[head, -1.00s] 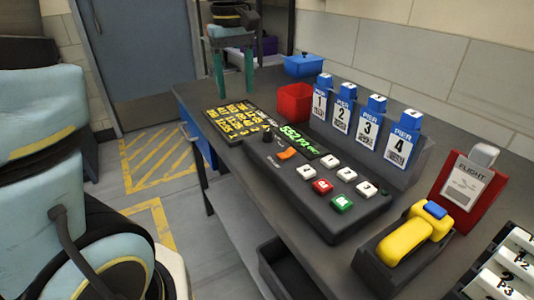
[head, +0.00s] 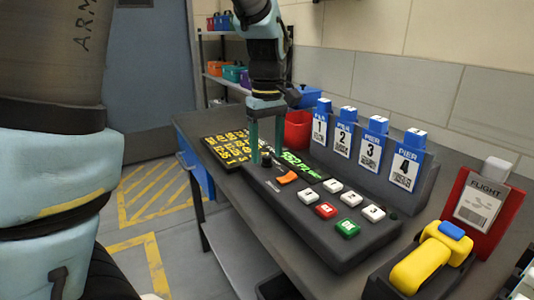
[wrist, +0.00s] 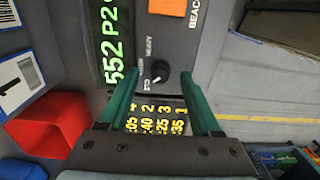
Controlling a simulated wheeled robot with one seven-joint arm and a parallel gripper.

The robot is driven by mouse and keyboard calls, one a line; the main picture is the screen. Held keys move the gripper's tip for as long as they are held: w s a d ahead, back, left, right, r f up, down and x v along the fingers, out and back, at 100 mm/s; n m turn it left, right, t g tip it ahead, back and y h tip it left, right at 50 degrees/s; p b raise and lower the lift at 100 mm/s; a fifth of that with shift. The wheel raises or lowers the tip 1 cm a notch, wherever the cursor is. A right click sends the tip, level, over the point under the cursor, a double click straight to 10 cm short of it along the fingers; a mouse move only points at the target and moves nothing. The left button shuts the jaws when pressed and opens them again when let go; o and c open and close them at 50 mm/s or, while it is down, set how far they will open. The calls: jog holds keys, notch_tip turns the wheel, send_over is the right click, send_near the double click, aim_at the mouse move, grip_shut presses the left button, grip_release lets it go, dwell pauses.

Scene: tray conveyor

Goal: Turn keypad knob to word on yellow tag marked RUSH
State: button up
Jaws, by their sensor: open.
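The black knob (head: 267,158) stands on the dark keypad console (head: 335,243), left of an orange key. In the wrist view the knob (wrist: 160,71) has a light mark on its lower-left edge, toward the word STD. I cannot make out a yellow tag marked RUSH.
A board with yellow characters (head: 230,147) and a green-lettered display (head: 303,164) adjoin the console. Blue PIER cards (head: 369,148), a red bin (head: 298,130), a yellow scanner (head: 428,262) and a red FLIGHT holder (head: 482,212) stand around on the bench.

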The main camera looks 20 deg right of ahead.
jog(key=shift+f, duration=0.55)
grip_shut()
